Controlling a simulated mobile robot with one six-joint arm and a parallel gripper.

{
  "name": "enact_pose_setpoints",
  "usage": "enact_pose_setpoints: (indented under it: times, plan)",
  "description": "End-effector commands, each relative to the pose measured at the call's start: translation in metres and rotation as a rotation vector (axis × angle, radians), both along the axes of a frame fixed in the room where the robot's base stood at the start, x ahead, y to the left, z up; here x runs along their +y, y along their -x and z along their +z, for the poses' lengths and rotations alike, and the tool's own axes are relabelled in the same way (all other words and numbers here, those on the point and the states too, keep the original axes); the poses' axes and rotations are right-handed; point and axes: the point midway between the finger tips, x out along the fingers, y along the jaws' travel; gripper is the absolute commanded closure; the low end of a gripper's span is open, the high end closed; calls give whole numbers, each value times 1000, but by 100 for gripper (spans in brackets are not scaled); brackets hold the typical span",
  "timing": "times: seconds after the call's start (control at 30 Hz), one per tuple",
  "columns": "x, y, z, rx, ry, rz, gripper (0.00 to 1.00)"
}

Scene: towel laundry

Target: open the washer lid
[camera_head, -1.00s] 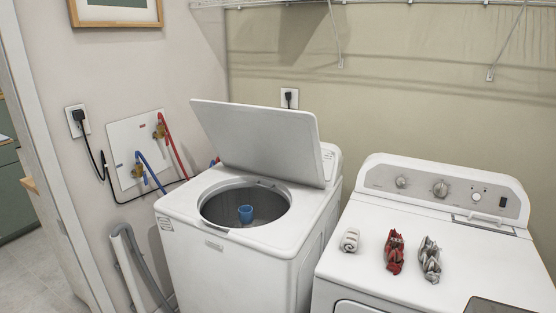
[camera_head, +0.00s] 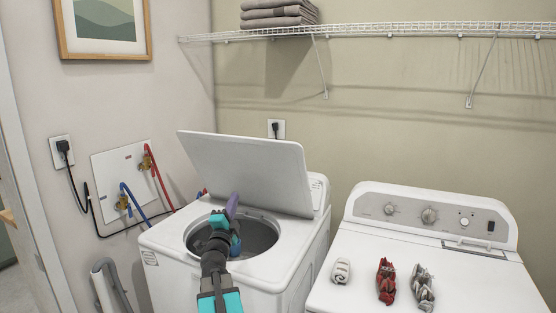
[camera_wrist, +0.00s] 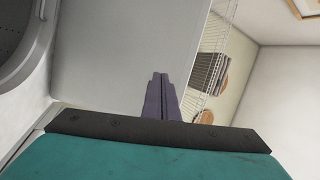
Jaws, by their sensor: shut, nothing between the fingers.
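The white washer (camera_head: 185,262) stands left of the dryer. Its lid (camera_head: 245,168) is raised and tilts back, leaving the round tub opening (camera_head: 265,240) uncovered. My gripper (camera_head: 234,200) reaches over the opening from the front, its purple fingers shut with nothing between them. The fingertips point up at the lid's inner face; whether they touch it I cannot tell. In the wrist view the shut fingers (camera_wrist: 158,80) stand before the pale lid (camera_wrist: 120,50), with the tub rim (camera_wrist: 30,55) at the left. My arm hides part of the tub.
A wire shelf (camera_head: 400,31) with folded grey towels (camera_head: 277,14) runs above. Hoses (camera_head: 157,170) hang on the left wall.

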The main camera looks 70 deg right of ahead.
Motion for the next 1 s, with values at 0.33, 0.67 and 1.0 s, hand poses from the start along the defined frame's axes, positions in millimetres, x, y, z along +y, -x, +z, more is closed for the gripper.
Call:
enact_pose_setpoints:
  times: [0.33,0.67,1.0]
  plan:
    - [-30,103,70,-228,98,-200,100]
    - [-29,103,71,-230,99,-202,100]
    - [-41,102,78,-228,99,-201,100]
